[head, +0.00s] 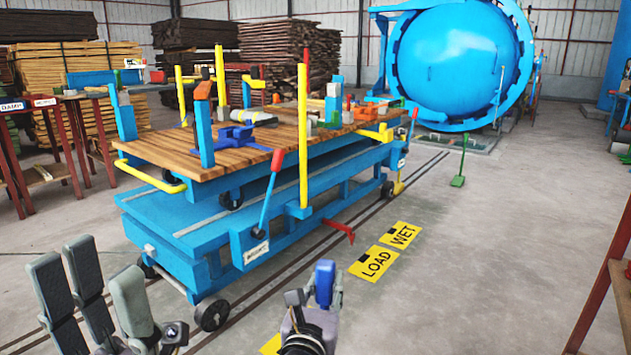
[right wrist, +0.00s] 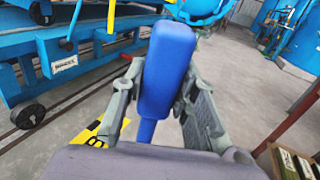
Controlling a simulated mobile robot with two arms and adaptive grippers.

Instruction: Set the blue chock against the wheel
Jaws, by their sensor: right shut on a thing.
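The blue chock (head: 324,284) is held upright in my right gripper (head: 311,300), low in the middle of the head view. In the right wrist view, the chock (right wrist: 167,75) stands between the two grey fingers, with a thin blue part below its thick block. The cart's nearest black wheel (head: 212,313) is on the floor left of the right gripper, with a clear gap between wheel and chock. The wheel also shows in the right wrist view (right wrist: 28,116). My left gripper (head: 90,272) is open and empty at the lower left.
The blue cart (head: 190,235) with a wooden deck stands on floor rails, its red-handled lever (head: 272,185) at the near side. A red bar (head: 339,230) juts out from it. Yellow LOAD (head: 373,263) and WET (head: 401,235) floor markings lie right.

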